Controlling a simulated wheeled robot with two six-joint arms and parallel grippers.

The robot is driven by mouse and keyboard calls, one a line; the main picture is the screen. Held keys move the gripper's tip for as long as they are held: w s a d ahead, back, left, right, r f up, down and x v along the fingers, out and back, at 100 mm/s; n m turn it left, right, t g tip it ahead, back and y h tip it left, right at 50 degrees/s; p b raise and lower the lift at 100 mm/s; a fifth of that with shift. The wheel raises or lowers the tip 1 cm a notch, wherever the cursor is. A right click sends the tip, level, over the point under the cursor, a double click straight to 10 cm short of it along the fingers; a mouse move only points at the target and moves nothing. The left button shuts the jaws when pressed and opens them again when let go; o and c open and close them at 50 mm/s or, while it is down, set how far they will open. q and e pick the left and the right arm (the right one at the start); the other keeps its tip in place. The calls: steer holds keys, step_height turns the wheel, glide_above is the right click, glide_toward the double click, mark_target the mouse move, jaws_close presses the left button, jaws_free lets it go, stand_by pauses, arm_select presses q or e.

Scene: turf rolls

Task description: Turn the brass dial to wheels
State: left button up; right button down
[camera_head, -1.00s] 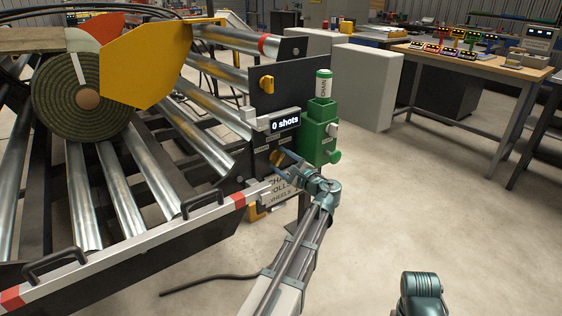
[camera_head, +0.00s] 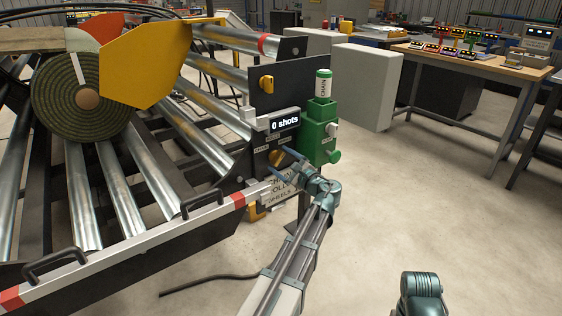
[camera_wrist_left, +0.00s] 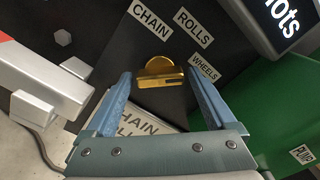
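In the head view the dial (camera_head: 275,157) is partly hidden by my fingers. My left gripper (camera_head: 277,162) is open, with one finger on each side of the dial. In the wrist view gaps show between the fingers and the dial. My right gripper is out of view.
A green box (camera_head: 318,135) marked PUMP stands right of the panel, with a CHAIN canister (camera_head: 323,84) on top. A white rail (camera_head: 140,242) runs left of the dial. A counter reading 0 shots (camera_head: 285,122) is above it. Floor at the right is clear.

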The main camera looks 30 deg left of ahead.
arm_select(q)
steer(key=shift+o, duration=0.4)
steer(key=v, duration=1.4)
